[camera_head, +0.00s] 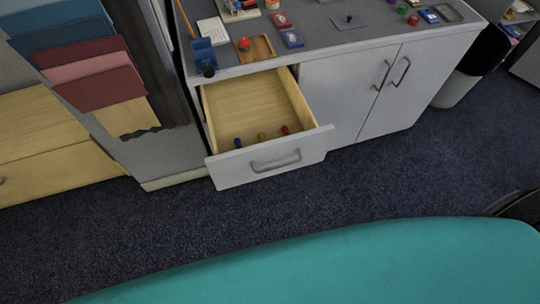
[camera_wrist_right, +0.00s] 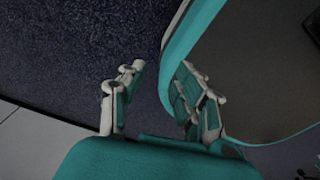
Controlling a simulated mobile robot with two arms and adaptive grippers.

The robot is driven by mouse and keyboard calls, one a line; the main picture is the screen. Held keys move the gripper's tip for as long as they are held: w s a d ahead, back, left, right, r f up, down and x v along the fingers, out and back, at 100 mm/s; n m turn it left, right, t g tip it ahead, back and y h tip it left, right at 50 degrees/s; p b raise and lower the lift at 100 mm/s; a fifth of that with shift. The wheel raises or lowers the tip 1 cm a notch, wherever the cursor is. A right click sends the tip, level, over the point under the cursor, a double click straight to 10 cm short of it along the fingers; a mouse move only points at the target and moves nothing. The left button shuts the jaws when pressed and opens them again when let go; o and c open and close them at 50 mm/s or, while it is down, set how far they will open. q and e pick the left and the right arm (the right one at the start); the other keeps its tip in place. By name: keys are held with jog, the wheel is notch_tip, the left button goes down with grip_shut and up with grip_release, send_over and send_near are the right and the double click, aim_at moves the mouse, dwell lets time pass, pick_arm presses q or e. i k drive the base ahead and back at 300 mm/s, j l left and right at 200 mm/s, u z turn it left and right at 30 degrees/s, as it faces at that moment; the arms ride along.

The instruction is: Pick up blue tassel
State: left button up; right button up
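A small blue item (camera_head: 238,143), which looks like the blue tassel, lies at the front left inside the open drawer (camera_head: 270,165). A yellow-brown one (camera_head: 261,136) and a red one (camera_head: 284,130) lie beside it in a row along the drawer front. They are too small to make out in detail. My right gripper (camera_wrist_right: 160,72) shows in the right wrist view with its fingers apart and nothing between them, over dark carpet and well away from the drawer. Neither gripper shows in the head view.
The drawer sticks out of a grey cabinet (camera_head: 345,105) with closed double doors on its right. Several small objects stand on the cabinet top. Coloured folders (camera_head: 85,60) hang at the left above a wooden bench (camera_head: 50,140). Dark carpet (camera_head: 420,180) is clear in front.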

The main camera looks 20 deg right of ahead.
aim_at(237, 141)
jog(key=i+l, duration=0.95)
jog(key=k+j, duration=0.1)
jog(key=k, duration=0.2)
jog(key=k+j, duration=0.15)
jog(key=k, duration=0.2)
jog(key=l+u, duration=0.05)
